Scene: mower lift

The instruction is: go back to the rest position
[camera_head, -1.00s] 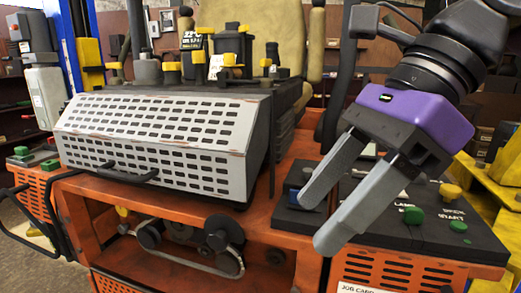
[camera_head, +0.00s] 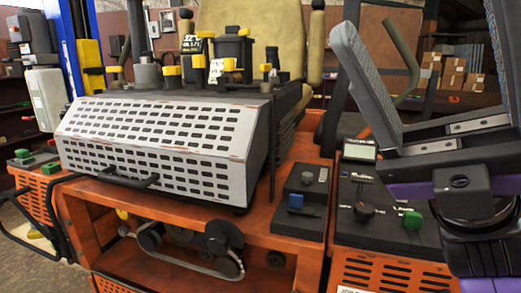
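My gripper (camera_head: 425,25) is at the right edge of the picture, close to the camera, with its fingers pointing up. The two fingers stand wide apart with nothing between them. Part of the right finger is cut off by the frame edge. My purple wrist piece shows below it at the lower right. The gripper is in front of the right part of the control panel (camera_head: 372,232) and hides some of it.
An orange machine (camera_head: 300,240) with a perforated grey cover (camera_head: 160,130) fills the middle. The panel carries a small display, a black knob and a green button (camera_head: 412,219). A blue switch (camera_head: 295,201) sits on a smaller box. Shelves with cartons stand behind.

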